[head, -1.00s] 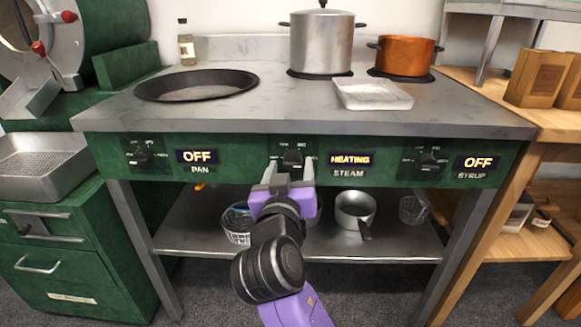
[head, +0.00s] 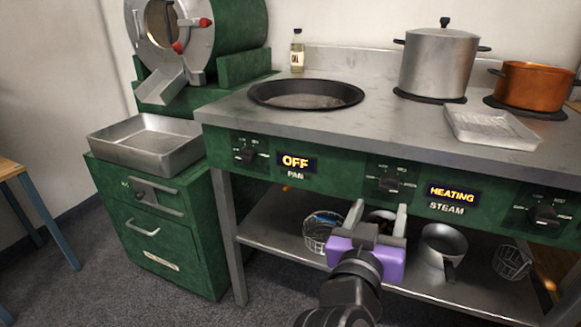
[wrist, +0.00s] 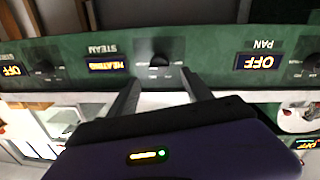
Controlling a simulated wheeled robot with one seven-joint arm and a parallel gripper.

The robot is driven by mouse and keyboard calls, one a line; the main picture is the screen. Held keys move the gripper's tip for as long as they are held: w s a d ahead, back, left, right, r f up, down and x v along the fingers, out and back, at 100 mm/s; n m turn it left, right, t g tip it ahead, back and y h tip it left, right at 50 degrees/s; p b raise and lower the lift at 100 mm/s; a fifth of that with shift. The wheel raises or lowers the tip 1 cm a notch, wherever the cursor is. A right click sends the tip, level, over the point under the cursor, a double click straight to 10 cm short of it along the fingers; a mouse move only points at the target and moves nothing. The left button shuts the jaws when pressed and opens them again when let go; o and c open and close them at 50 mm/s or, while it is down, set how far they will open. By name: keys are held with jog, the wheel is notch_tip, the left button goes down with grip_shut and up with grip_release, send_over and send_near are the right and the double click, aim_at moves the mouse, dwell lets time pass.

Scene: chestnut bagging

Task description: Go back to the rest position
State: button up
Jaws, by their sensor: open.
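My gripper (head: 378,222), purple with grey fingers, is open and empty in front of the stove, below the steam knob (head: 389,181) and apart from it. In the wrist view, which is upside down, my open fingers (wrist: 160,85) point at the green panel with the steam knob (wrist: 158,62) between them. The steam display (head: 452,193) reads HEATING, and the pan display (head: 297,162) reads OFF. The syrup knob (head: 543,215) is at the right edge; its display is out of the head view.
A black pan (head: 262,92), a steel pot (head: 437,65), a copper pot (head: 530,90) and a metal tray (head: 500,128) are on the stove. The lower shelf holds a saucepan (head: 440,240) and baskets. A green drawer cabinet (head: 165,235) stands left. The floor in front is clear.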

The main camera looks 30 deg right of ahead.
jog(key=w+a+n+t+y, duration=0.5)
jog(key=a+n+t, duration=0.2)
jog(key=a, duration=0.1)
jog(key=s+a+f+n+t+y, duration=0.2)
jog(key=s+a+f+n+y, duration=0.3)
jog(key=a+f+y, duration=0.25)
jog(key=s+f+m+g+y, duration=0.1)
jog(key=s+f, duration=0.2)
jog(key=s, duration=0.6)
jog(key=s+f+m+g+y, duration=0.15)
jog(key=s+f, duration=0.25)
jog(key=s, duration=0.6)
jog(key=s+f+g, duration=0.2)
jog(key=s+f, duration=0.1)
jog(key=s, duration=0.6)
notch_tip(320, 180, up, 31)
jog(key=p, duration=3.1)
jog(key=shift+w+a, duration=0.15)
jog(key=shift+w, duration=0.05)
